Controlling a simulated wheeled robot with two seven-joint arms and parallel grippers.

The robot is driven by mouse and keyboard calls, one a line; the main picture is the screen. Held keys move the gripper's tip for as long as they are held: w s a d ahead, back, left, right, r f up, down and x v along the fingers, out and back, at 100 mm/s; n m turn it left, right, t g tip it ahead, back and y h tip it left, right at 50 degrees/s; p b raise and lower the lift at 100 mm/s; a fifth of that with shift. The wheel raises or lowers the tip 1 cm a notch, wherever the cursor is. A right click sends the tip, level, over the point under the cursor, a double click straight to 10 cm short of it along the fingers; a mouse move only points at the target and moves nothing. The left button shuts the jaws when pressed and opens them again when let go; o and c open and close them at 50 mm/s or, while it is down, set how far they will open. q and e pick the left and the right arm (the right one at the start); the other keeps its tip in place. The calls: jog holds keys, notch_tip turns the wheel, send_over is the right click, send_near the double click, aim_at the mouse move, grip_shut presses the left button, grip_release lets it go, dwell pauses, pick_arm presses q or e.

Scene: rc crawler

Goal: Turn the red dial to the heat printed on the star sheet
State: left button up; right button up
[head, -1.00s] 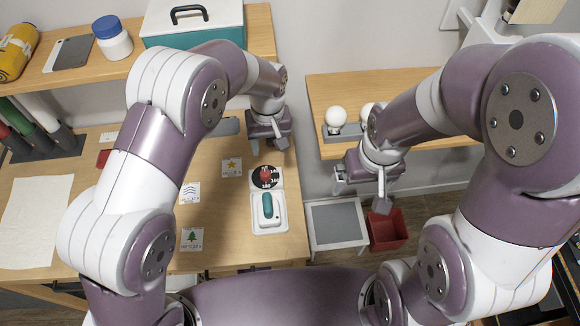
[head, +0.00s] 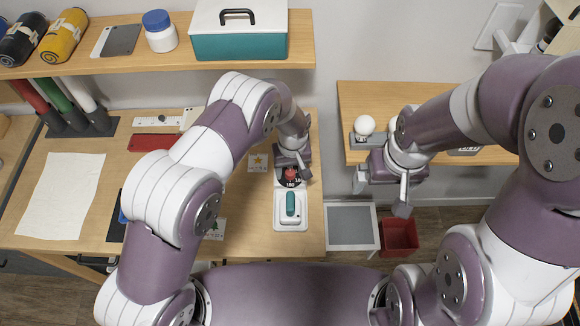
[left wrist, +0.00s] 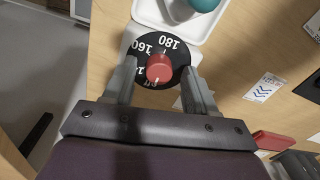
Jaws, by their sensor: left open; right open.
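The red dial (head: 291,175) sits on a black disc with white numbers, on the table near its right edge. In the left wrist view the red knob (left wrist: 160,68) is seen from above; 180, 160 and part of OFF can be read on the disc (left wrist: 177,58). My left gripper (left wrist: 160,74) is open, one finger on each side of the knob, apart from it. It also shows behind the dial in the head view (head: 294,163). The star sheet (head: 258,162) lies left of the dial; its print is too small to read. My right gripper (head: 382,191) is open and empty.
A white tray with a teal object (head: 290,205) lies just in front of the dial. Other sheets lie to the left, one partly behind my left arm. A teal toolbox (head: 250,44) stands on the back shelf. A red bin (head: 399,236) is on the floor at right.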

pick_arm(q)
jog(key=shift+d, duration=0.2)
jog(key=c, duration=0.4)
grip_shut()
